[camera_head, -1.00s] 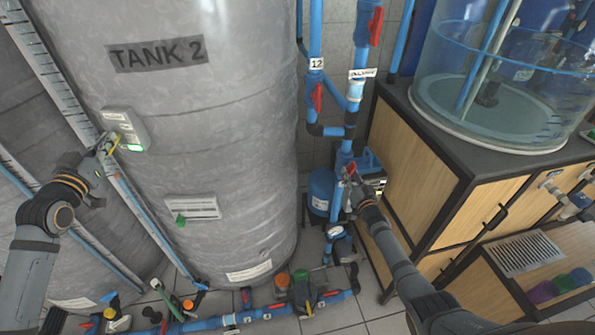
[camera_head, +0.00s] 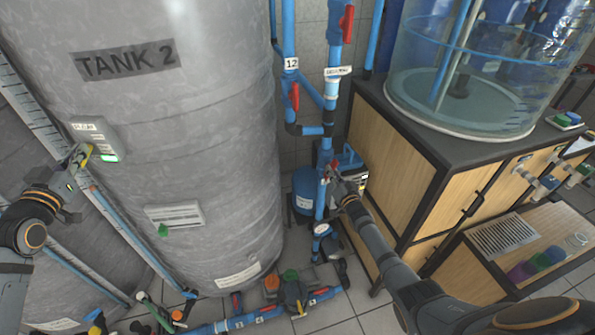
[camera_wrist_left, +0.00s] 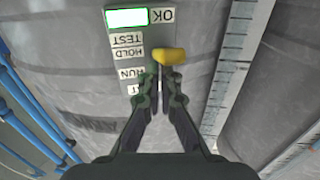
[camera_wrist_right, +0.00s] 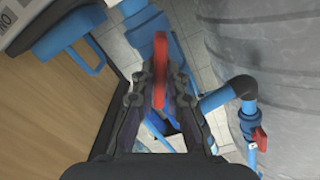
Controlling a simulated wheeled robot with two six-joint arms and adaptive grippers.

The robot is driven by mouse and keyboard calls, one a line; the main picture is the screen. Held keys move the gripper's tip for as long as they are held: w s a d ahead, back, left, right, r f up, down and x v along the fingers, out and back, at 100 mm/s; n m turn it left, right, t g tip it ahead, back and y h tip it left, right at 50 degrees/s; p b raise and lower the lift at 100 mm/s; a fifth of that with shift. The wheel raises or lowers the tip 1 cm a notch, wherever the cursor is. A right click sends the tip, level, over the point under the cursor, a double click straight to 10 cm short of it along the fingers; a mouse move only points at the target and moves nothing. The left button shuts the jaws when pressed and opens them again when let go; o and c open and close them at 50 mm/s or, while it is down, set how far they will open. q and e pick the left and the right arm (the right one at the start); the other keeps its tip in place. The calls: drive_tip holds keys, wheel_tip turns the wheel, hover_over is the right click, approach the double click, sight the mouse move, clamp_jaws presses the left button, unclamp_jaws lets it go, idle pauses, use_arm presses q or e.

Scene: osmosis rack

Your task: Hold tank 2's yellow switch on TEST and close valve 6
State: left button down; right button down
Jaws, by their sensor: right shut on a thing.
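Tank 2 (camera_head: 190,130) carries a small grey switch panel (camera_head: 93,133) with a bright green-edged lamp (camera_wrist_left: 128,17). In the left wrist view the yellow switch (camera_wrist_left: 172,56) sits beside the TEST and HOLD labels; exactly which one it points to I cannot tell. My left gripper (camera_head: 78,160) has its fingertips (camera_wrist_left: 160,78) close together at the switch's near edge, with nothing visible between them. My right gripper (camera_head: 334,177) is shut on a red valve handle (camera_wrist_right: 160,65) on the blue vertical pipe. No number on this valve is readable.
Other red handles (camera_head: 294,96) sit higher on the blue pipes, near a label 12. A wooden cabinet (camera_head: 390,150) with a clear tank (camera_head: 460,80) stands close to my right arm. Low blue pipes with valves (camera_head: 290,285) run along the floor.

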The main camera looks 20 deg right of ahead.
drive_tip(key=m, duration=1.2)
drive_tip(key=shift+m, duration=0.3)
idle(0.3)
drive_tip(key=c, duration=1.4)
unclamp_jaws()
drive_tip(key=s, duration=1.2)
